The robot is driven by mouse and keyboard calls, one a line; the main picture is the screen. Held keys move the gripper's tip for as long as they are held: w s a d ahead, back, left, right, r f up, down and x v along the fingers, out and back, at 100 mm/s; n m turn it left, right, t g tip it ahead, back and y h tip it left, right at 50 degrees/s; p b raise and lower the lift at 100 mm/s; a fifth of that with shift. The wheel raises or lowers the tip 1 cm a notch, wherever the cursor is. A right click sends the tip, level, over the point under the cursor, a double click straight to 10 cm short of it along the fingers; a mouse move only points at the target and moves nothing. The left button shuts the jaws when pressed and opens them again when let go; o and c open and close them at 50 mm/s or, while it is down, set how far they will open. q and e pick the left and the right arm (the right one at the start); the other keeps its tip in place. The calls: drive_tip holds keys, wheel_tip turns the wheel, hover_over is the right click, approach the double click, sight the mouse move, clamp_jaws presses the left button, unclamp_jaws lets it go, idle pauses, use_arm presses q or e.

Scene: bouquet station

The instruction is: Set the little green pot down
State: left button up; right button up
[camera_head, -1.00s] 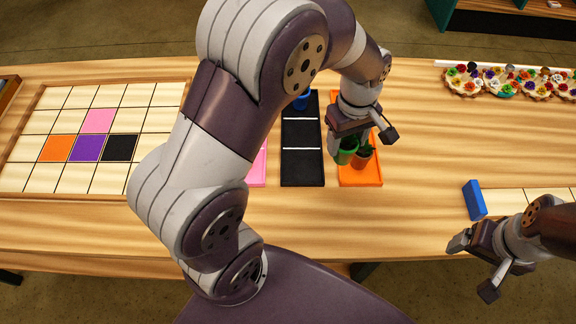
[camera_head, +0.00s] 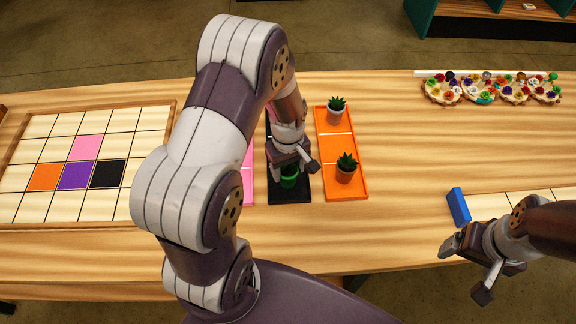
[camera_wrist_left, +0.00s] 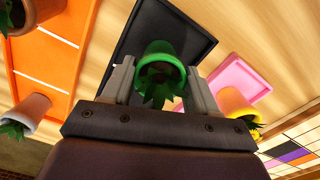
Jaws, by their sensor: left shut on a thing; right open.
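The little green pot (camera_head: 289,181) with a spiky plant is between the fingers of my left gripper (camera_head: 288,172), which is shut on it. It is over the near end of the black tray (camera_head: 290,195). The wrist view also shows the green pot (camera_wrist_left: 160,52) between the two fingers (camera_wrist_left: 160,90), in front of the black tray (camera_wrist_left: 205,42). Whether the pot touches the tray is unclear. My right gripper (camera_head: 470,272) is open and empty at the table's front right.
The orange tray (camera_head: 335,150) to the right holds two potted plants (camera_head: 336,110) (camera_head: 346,168). A pink tray (camera_head: 248,185) lies left, partly hidden by my arm. A framed grid board (camera_head: 50,123) is further left. A blue block (camera_head: 458,207) and flower baskets (camera_head: 480,92) are right.

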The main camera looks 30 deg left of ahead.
use_arm(q)
drive_tip(key=o, duration=1.3)
drive_tip(key=shift+d+f, duration=0.1)
drive_tip(key=shift+f, duration=0.05)
wheel_tip(320, 180, up, 12)
drive_tip(key=shift+f+b, duration=0.15)
drive_tip(key=shift+b, duration=0.3)
drive_tip(key=shift+s+d+r+m, duration=0.2)
drive_tip(key=shift+s+r+m, duration=0.05)
drive_tip(key=shift+m, duration=0.05)
drive_tip(key=s+d+m, duration=0.1)
drive_tip(key=s+m, duration=0.1)
drive_tip(key=m, duration=0.1)
drive_tip(key=s+d+m+t, duration=0.1)
drive_tip(key=s+d+m, duration=0.1)
drive_tip(key=s+m, duration=0.1)
drive_tip(key=s+d+f+m, duration=0.1)
drive_tip(key=s+m, duration=0.2)
drive_tip(key=m, duration=0.1)
drive_tip(key=shift+s+d, duration=0.15)
drive_tip(key=shift+d, duration=0.25)
